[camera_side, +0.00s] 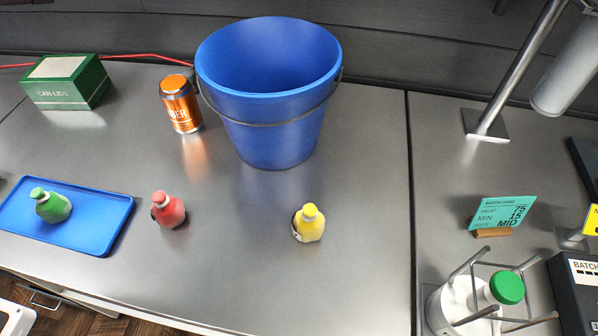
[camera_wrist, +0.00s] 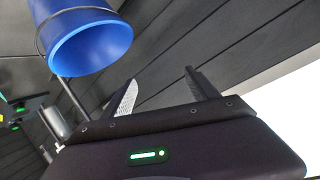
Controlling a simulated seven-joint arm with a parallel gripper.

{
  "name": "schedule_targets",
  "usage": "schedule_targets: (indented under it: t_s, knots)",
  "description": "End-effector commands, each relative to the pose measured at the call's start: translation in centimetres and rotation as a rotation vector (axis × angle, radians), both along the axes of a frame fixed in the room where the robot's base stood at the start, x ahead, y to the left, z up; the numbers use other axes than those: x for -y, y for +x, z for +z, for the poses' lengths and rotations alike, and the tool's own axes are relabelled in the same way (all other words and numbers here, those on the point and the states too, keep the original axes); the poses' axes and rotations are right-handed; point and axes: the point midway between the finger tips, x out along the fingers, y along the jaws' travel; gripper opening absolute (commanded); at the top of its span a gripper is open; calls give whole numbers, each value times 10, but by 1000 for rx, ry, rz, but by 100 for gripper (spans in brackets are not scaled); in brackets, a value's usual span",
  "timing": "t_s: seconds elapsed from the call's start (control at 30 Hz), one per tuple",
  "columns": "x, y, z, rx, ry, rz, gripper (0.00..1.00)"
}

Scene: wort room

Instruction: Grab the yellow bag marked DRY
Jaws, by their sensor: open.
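The yellow bag (camera_side: 308,224) is small, with a tied neck, and stands on the steel bench below the blue bucket in the side view. Its marking cannot be read. A similar red bag (camera_side: 170,211) stands to its left, and a green bag (camera_side: 53,206) lies on a blue tray (camera_side: 108,236) at the far left. My gripper (camera_wrist: 160,77) is open and empty in the wrist view, its two fingers spread apart. It is not seen in the side view. No bag shows in the wrist view.
A large blue bucket (camera_side: 268,110) stands behind the yellow bag; it also shows in the wrist view (camera_wrist: 84,38). An orange can (camera_side: 181,106) and a green box (camera_side: 66,84) are left. A teal card (camera_side: 501,213) and a green-capped bottle in a rack (camera_side: 507,287) are right.

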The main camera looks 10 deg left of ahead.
Motion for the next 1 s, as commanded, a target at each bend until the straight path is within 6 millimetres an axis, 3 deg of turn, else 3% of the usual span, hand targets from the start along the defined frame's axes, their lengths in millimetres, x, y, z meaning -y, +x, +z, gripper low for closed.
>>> schedule_targets:
  t_s: [0.1,0.2,0.3,0.4,0.47,0.9,1.0]
  knots:
    - [87,11,-13,13,-58,-320,68]
    - [152,-6,-30,-33,-124,-593,68]
    - [200,-38,-50,-124,-188,-845,68]
    - [230,-77,-70,-245,-241,-1074,68]
    - [235,-93,-86,-303,-259,-1155,68]
    - [234,-93,-237,-302,-256,-1137,68]
    - [234,-92,-262,-295,-253,-1137,68]
